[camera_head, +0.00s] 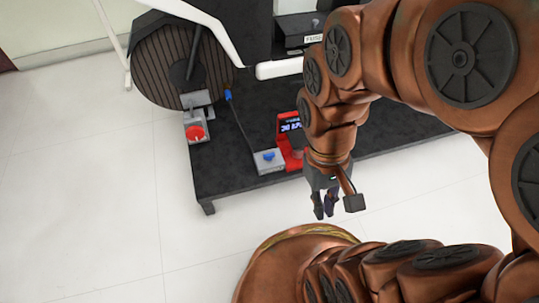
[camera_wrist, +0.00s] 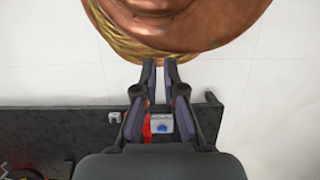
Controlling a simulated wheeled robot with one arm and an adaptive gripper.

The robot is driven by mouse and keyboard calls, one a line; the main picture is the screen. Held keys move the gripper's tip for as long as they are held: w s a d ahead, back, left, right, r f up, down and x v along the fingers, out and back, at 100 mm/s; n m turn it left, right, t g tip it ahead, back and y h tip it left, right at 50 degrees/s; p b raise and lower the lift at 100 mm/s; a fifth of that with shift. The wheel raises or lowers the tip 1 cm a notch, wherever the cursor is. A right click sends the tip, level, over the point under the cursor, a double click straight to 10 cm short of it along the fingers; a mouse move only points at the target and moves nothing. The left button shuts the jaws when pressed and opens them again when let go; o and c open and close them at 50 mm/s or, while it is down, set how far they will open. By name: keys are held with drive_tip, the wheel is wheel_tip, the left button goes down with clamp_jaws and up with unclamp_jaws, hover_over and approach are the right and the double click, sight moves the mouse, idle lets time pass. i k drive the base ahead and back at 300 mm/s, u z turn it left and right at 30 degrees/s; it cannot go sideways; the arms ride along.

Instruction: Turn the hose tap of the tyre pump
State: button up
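The tyre pump (camera_head: 289,140) is a red unit with a dark lettered screen, partly hidden behind my arm. Beside its left foot sits a small grey block (camera_head: 268,165) with a blue tap (camera_head: 268,156) on top. A dark hose (camera_head: 242,127) runs up from the block to a blue end piece. In the wrist view the blue tap (camera_wrist: 162,127) shows between my finger bases, with a strip of red pump (camera_wrist: 147,131) beside it. My gripper (camera_head: 325,211) is empty, pointing down, right of the tap and apart from it. A narrow gap shows between its fingertips (camera_wrist: 160,65).
The black platform (camera_head: 230,180) carries the pump, a large ribbed wheel (camera_head: 165,62) and a grey fixture with a red knob (camera_head: 195,132). A white bar (camera_head: 279,68) crosses above. Open pale floor (camera_head: 90,200) lies in front.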

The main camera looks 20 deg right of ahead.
sight(268, 157)
drive_tip(key=z, duration=0.05)
drive_tip(key=k, duration=1.2)
drive_tip(key=u, duration=1.05)
drive_tip(key=i, duration=1.25)
drive_tip(key=z, duration=0.35)
